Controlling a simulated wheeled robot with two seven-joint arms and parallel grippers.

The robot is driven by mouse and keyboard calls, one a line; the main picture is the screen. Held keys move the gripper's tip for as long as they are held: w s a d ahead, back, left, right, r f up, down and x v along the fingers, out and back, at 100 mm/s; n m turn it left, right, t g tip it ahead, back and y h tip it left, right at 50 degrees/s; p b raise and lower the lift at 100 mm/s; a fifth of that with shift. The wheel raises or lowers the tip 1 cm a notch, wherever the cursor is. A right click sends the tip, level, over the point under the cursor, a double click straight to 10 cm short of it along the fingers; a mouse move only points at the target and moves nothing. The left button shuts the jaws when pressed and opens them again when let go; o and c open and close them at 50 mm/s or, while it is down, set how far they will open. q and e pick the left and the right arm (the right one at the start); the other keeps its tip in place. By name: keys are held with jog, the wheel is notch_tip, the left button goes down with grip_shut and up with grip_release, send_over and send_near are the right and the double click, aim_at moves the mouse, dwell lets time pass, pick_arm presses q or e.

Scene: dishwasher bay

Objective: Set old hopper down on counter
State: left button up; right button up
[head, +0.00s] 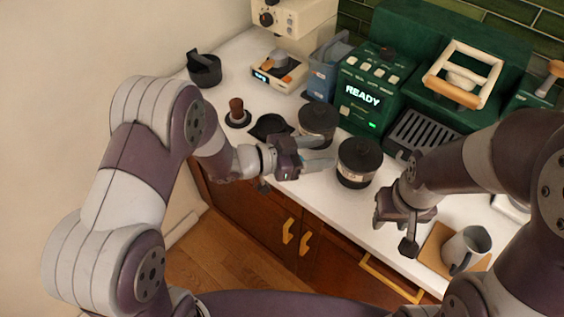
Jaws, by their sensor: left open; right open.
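Two dark round lidded canisters, which look like hoppers, stand upright on the white counter (227,68). The nearer hopper (358,165) has a pale label band; the farther hopper (317,121) is just behind and left of it. I cannot tell which one is the old hopper. My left gripper (326,153) is open, its fingers pointing right, beside the nearer hopper with nothing between them. Whether a fingertip touches that hopper is unclear. My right gripper (397,229) is open, empty and pointing down near the counter's front edge.
A green coffee machine (361,95) reading READY stands behind the hoppers. A cream grinder (295,18), blue container (322,72), black cup (204,70) and tamper (237,113) are to the left. A metal pitcher (467,248) stands on a wooden board at right.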

pick_arm(q)
jog(key=w+a+n+t+y, duration=0.35)
jog(key=a+n+y, duration=0.25)
jog(key=a+y, duration=0.55)
jog(key=s+a+n+g+y, duration=0.1)
jog(key=s+a+n+g, duration=0.2)
jog(key=s, duration=0.6)
jog(key=s+a+f+n+g+y, duration=0.1)
jog(key=s+a+n+g+y, duration=0.1)
jog(key=s+a+n+g, duration=0.2)
jog(key=s+a+g, duration=0.1)
jog(key=s+a, duration=0.2)
jog(key=s, duration=0.2)
jog(key=shift+f, duration=0.15)
